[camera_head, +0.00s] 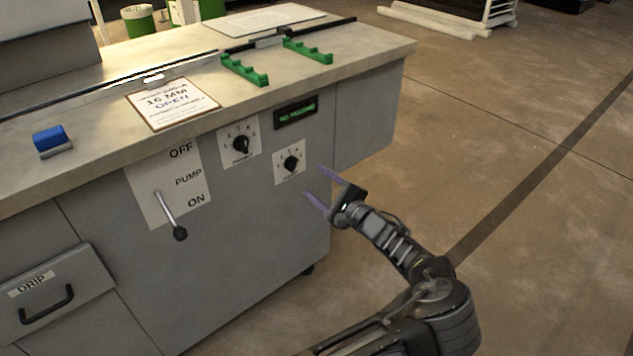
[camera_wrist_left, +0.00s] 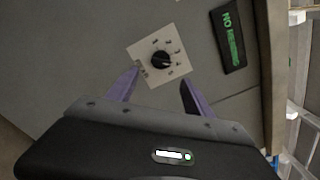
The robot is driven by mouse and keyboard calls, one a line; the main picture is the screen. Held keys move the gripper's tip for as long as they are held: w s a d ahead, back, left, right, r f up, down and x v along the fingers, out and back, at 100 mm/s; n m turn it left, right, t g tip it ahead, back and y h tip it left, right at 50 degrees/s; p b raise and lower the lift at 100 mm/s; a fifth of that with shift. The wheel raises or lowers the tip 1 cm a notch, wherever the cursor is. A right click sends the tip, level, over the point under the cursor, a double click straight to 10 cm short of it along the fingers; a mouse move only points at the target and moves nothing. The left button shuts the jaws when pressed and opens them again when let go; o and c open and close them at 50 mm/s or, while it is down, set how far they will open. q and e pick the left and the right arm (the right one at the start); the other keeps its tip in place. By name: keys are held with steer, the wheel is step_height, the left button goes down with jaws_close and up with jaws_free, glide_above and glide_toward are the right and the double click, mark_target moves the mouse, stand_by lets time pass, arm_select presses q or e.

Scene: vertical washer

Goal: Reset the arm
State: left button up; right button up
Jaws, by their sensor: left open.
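My left gripper (camera_head: 314,181) is in front of the grey washer cabinet (camera_head: 250,250), by its right end. Its two purple fingers are apart with nothing between them. In the left wrist view the open fingers (camera_wrist_left: 160,78) point toward the lower black dial knob (camera_wrist_left: 160,60) on its white plate. In the head view this knob (camera_head: 291,163) is just up and left of the fingertips. The fingers look apart from it; the exact gap is hard to tell. My right gripper is in neither view.
A second dial (camera_head: 241,145), a green-lit display (camera_head: 296,113) and a pump lever (camera_head: 172,215) are on the cabinet front. A drip drawer handle (camera_head: 47,304) juts out lower left. Green holders (camera_head: 244,70) and a blue block (camera_head: 50,137) sit on top. Floor at right is clear.

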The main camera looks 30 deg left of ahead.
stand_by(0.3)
arm_select(q)
steer(key=s+a+f+n+g+h, duration=0.1)
steer(key=s+a+f+g+h, duration=0.15)
steer(key=s+f, duration=0.6)
steer(key=s+a+f+n+g+h, duration=0.1)
steer(key=s+f+n+g+h, duration=0.15)
steer(key=s+f, duration=0.6)
steer(key=s+d+f+n+g+h, duration=0.3)
steer(key=s+d+f+h, duration=0.6)
steer(key=s+d+f, duration=0.7)
steer(key=s+d+n+t+h, duration=0.15)
steer(key=d+n+h, duration=0.3)
steer(key=d, duration=0.85)
steer(key=d+r+n+t+h, duration=0.2)
steer(key=d+r+h, duration=0.1)
steer(key=d+r, duration=0.5)
step_height(320, 180, up, 18)
steer(key=p, duration=1.9)
steer(key=shift+d+f+p, duration=0.15)
steer(key=shift+d+p, duration=0.05)
steer(key=shift+p, duration=0.2)
